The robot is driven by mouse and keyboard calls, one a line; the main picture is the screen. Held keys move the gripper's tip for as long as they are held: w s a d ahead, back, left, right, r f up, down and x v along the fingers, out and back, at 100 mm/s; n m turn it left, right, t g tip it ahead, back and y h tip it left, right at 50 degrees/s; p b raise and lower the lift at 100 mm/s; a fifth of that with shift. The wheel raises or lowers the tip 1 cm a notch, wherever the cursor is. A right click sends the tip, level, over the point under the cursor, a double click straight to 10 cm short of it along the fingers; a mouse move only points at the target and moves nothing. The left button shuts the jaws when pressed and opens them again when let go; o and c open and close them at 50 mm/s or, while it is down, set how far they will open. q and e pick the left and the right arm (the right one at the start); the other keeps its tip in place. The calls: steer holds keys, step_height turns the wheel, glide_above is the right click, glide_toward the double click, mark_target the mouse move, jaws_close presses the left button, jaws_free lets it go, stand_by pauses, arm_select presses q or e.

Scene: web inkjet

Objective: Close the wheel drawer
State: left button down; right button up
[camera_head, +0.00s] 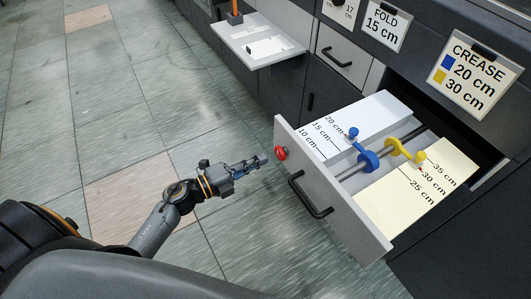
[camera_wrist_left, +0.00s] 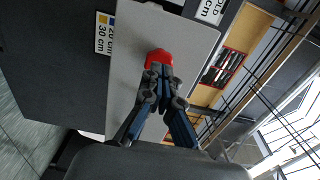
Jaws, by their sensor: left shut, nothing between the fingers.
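The wheel drawer (camera_head: 335,196) stands pulled out of the dark cabinet, with a light front panel and a dark bar handle (camera_head: 310,196). A red knob (camera_head: 281,153) sits on the front near its left end. Inside the drawer are a blue wheel (camera_head: 368,160) and a yellow wheel (camera_head: 397,148) on a rod, beside cm scales. My left gripper (camera_head: 262,160) is shut and empty, just left of the red knob. In the left wrist view the fingertips (camera_wrist_left: 166,70) overlap the lower part of the red knob (camera_wrist_left: 159,57); contact cannot be told. My right gripper is not in view.
A crease label (camera_head: 474,72) and a fold label (camera_head: 388,24) are on the cabinet above. A smaller light shelf (camera_head: 259,42) juts out at the upper left. The tiled floor (camera_head: 110,110) left of the drawer is clear.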

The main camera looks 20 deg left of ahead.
arm_select(q)
steer(key=shift+x, duration=1.3)
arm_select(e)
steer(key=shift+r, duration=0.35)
